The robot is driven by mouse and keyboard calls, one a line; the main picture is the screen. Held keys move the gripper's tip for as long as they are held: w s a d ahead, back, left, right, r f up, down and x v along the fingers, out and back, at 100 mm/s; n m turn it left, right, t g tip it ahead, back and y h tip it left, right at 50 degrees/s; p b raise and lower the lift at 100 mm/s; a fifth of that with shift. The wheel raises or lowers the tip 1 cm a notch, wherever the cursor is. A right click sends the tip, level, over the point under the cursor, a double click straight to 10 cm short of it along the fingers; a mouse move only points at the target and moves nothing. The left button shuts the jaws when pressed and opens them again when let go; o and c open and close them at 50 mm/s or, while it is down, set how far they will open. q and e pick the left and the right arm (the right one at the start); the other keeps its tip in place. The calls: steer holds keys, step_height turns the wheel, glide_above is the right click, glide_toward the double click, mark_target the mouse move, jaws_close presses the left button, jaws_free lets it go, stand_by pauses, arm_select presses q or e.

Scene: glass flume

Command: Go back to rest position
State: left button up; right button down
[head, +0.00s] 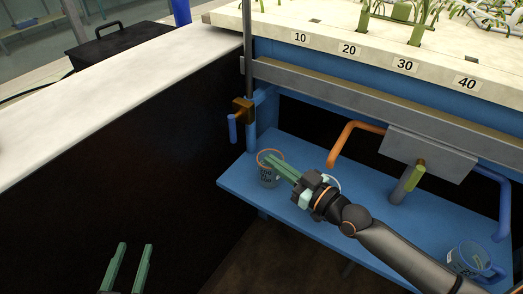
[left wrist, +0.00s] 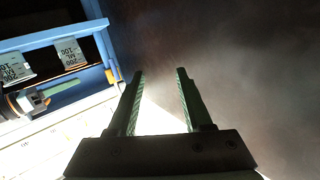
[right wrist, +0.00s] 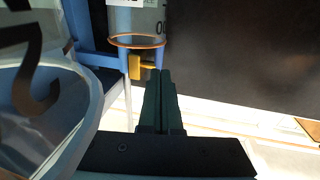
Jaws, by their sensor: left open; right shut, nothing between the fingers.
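My left gripper (head: 130,268) hangs at the bottom left of the head view, with its green fingers apart and nothing between them. It also shows open and empty in the left wrist view (left wrist: 160,75). My right gripper (head: 273,163) reaches over the blue shelf (head: 235,186). Its fingers are closed together and empty in the right wrist view (right wrist: 162,75). In the head view its tips overlap a clear beaker (head: 268,179) with an orange rim; I cannot tell whether they touch. A second clear vessel (head: 333,183) is partly hidden behind the right gripper.
A clear jug (head: 470,262) stands at the shelf's right end. The white numbered bench top (head: 330,40) is above. A black case (head: 120,42) stands far left.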

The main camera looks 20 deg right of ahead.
arm_select(q)
steer(key=shift+s+f+g, duration=0.15)
steer(key=shift+f+g, duration=0.35)
steer(key=shift+f, duration=0.55)
arm_select(e)
steer(key=shift+v, duration=1.5)
steer(key=shift+a, duration=0.1)
